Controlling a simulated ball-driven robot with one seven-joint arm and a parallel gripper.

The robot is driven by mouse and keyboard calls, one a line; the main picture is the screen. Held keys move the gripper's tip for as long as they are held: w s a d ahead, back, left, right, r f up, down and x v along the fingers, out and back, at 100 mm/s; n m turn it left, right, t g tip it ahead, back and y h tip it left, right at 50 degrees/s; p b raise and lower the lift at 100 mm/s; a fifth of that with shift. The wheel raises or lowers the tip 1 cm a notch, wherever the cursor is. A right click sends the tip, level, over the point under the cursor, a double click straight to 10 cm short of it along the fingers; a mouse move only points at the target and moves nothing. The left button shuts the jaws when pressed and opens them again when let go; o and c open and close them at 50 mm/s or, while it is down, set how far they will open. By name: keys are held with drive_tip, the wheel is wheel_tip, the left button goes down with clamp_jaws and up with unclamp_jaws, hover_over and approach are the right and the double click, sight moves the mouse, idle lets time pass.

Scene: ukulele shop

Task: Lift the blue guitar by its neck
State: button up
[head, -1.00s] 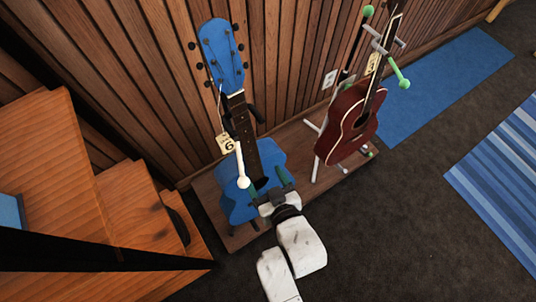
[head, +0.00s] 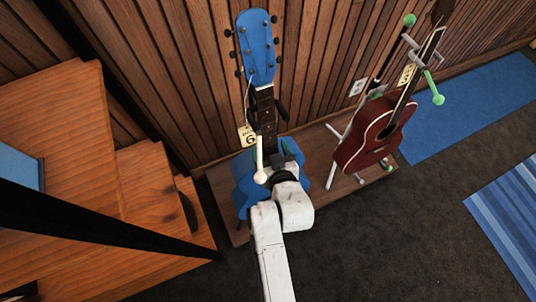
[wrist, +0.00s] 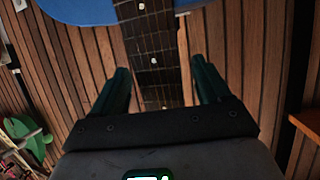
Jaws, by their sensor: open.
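The blue guitar (head: 257,50) stands upright against the slatted wall in the head view, headstock up. Its dark fretted neck (head: 266,112) runs down to the blue body. My gripper (head: 278,149) is in front of the lower neck and upper body, and my arm hides part of the body. In the wrist view the blue body (wrist: 85,9) is at the top. The neck (wrist: 148,42) runs down between the two dark green fingers of my open gripper (wrist: 163,82), with a gap on both sides. Depth to the neck is hard to tell.
A price tag (head: 247,136) hangs beside the neck, and a white ball-tipped peg (head: 261,173) is close to my gripper. A red-brown guitar (head: 375,132) on a stand is to the right. Wooden steps (head: 150,195) are at the left. Dark carpet (head: 400,245) is clear at the front right.

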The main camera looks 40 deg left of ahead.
clamp_jaws()
idle(0.7)
drive_tip(key=shift+r, duration=0.25)
